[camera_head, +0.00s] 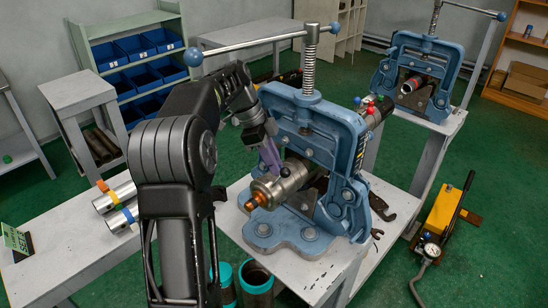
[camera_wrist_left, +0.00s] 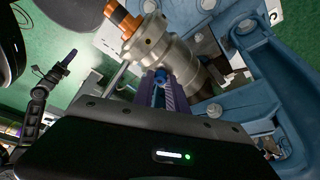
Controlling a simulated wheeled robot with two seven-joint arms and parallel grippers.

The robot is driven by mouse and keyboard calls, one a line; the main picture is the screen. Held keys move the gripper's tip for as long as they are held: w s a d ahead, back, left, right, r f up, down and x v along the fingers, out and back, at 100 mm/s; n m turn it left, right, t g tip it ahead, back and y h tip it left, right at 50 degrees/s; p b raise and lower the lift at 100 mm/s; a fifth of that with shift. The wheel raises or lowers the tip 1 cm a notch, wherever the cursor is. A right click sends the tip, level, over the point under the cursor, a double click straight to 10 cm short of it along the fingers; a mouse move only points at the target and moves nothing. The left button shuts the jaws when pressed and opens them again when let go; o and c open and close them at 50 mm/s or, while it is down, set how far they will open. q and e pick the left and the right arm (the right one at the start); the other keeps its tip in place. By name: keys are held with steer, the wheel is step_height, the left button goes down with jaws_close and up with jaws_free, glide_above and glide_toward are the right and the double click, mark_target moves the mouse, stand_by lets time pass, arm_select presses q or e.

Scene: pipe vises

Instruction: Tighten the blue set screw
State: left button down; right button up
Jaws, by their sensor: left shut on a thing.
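The blue set screw (camera_wrist_left: 161,75) shows in the left wrist view on the side of a metal collar (camera_wrist_left: 150,45) with an orange-brown tip. In the head view the collar (camera_head: 280,184) sits at the front of a blue pipe vise (camera_head: 316,125); the screw is hidden there. My left gripper (camera_head: 269,153) reaches the collar from above and behind. Its purple fingers (camera_wrist_left: 163,88) are shut on the blue set screw. A dark arm with a purple tip, apparently my right gripper (camera_wrist_left: 68,58), shows small at the left of the wrist view; its jaws are unclear.
The vise's long handle (camera_head: 250,43) spans above my left arm. The vise stands on a grey table (camera_head: 398,205). Colored knobs (camera_head: 370,101) sit on the pipe behind. A second vise (camera_head: 425,60) stands back right. A yellow pump (camera_head: 446,210) is on the green floor.

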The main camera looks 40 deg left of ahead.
arm_select(q)
steer(key=shift+w+a+r+m+p, duration=0.1)
steer(key=shift+r+m+p, duration=0.25)
steer(key=shift+m+p, duration=0.4)
steer(key=shift+w+f+m+g+p, duration=0.15)
steer(key=shift+m+g+p, duration=0.25)
steer(key=shift+m+p, duration=0.25)
steer(key=c, duration=1.3)
jaws_free()
steer(key=shift+f, duration=0.15)
